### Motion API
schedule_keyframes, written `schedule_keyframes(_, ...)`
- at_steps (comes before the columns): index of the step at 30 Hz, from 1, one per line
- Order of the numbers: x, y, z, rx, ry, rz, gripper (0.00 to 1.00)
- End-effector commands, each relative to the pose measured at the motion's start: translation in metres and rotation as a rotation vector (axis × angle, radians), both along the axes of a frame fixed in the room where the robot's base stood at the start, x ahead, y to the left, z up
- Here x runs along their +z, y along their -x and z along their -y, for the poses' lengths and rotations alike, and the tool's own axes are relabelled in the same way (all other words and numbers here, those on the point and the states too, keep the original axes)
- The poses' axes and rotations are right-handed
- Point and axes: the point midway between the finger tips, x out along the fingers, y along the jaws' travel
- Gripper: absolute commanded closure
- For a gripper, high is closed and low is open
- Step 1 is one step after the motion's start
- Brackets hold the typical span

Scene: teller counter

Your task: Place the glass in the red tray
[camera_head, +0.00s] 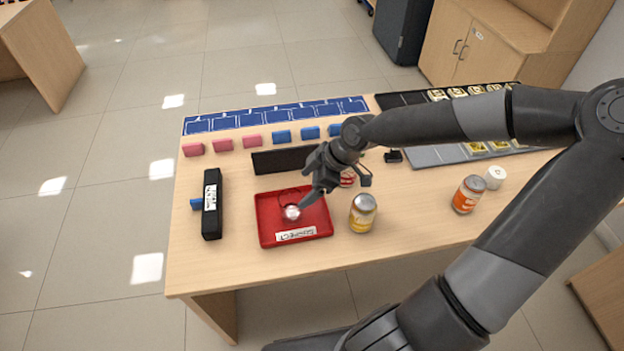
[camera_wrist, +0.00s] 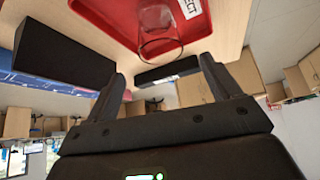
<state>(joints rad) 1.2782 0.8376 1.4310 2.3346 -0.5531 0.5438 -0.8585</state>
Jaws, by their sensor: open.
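The red tray (camera_head: 268,222) lies on the counter near its front left, with a white label on its front edge. It also fills the top of the wrist view (camera_wrist: 112,20). My gripper (camera_head: 314,194) is above the tray's right side, beside the glass. In the wrist view its fingers (camera_wrist: 162,86) are spread, with nothing held between them.
A yellow can (camera_head: 362,214) stands just right of the tray. A red can (camera_head: 347,178) is partly hidden behind my gripper. An orange can (camera_head: 467,195) and a white roll (camera_head: 495,177) stand farther right. A black bar (camera_head: 283,159) is behind the tray; a black case (camera_head: 212,205) is left.

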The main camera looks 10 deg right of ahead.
Motion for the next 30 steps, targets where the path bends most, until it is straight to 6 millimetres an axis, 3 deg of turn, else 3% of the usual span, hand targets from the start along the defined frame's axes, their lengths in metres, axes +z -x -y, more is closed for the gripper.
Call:
schedule_keyframes(8, 0.012, 0.003, 0.008, -0.002, 0.008, -0.008, 0.18)
schedule_keyframes(14, -0.01, 0.021, 0.008, -0.034, 0.128, -0.122, 0.18)
schedule_keyframes(21, -0.028, 0.048, 0.027, -0.183, 0.372, -0.273, 0.18)
schedule_keyframes(26, -0.018, 0.06, 0.043, -0.324, 0.511, -0.309, 0.18)
schedule_keyframes(30, 0.001, 0.067, 0.055, -0.461, 0.598, -0.301, 0.18)
